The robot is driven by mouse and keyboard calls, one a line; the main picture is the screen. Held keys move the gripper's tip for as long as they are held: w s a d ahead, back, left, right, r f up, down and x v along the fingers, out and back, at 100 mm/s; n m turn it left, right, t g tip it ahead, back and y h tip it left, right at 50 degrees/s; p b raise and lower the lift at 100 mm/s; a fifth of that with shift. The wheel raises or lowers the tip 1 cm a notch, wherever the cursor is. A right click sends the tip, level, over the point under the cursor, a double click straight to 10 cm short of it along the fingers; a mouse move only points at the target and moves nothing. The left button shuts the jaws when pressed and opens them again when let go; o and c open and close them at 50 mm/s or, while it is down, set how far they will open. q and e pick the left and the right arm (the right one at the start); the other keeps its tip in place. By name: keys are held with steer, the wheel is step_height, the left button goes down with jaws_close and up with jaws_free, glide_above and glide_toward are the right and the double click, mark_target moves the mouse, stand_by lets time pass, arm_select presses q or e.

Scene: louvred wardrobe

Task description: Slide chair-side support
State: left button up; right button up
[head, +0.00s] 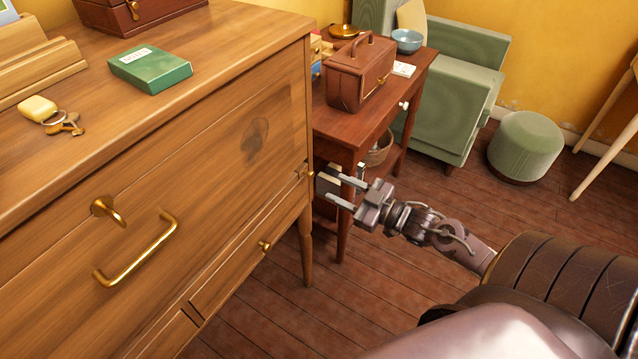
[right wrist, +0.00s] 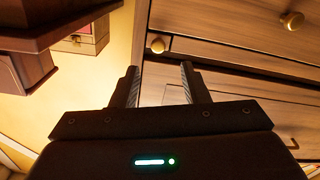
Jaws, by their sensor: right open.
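A wooden cabinet (head: 150,160) with a sloping front fills the left of the head view. At its right front corner is a narrow support end (head: 301,172) with a small brass knob (head: 311,175). The knob also shows in the right wrist view (right wrist: 158,45), beyond and between the fingertips. My right gripper (head: 334,187) is open and empty, just right of that corner, apart from the knob. Its two fingers (right wrist: 160,68) show in the right wrist view. My left gripper is not in view.
A brass handle (head: 136,250) and lower drawer knob (head: 264,246) stick out from the cabinet. A red-brown side table (head: 340,137) bearing a brown case (head: 361,74) stands behind my gripper. A green chair (head: 450,105) and stool (head: 526,147) are farther back. Floor (head: 360,300) in front is clear.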

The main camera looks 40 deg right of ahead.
mark_target(313, 176)
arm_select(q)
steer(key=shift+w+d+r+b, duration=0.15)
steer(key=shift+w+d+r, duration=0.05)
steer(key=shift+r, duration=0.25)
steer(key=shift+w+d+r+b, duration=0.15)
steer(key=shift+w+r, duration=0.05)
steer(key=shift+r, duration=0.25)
arm_select(e)
steer(key=x, duration=0.6)
steer(key=shift+w+f, duration=0.1)
steer(key=shift+w, duration=0.35)
jaws_close()
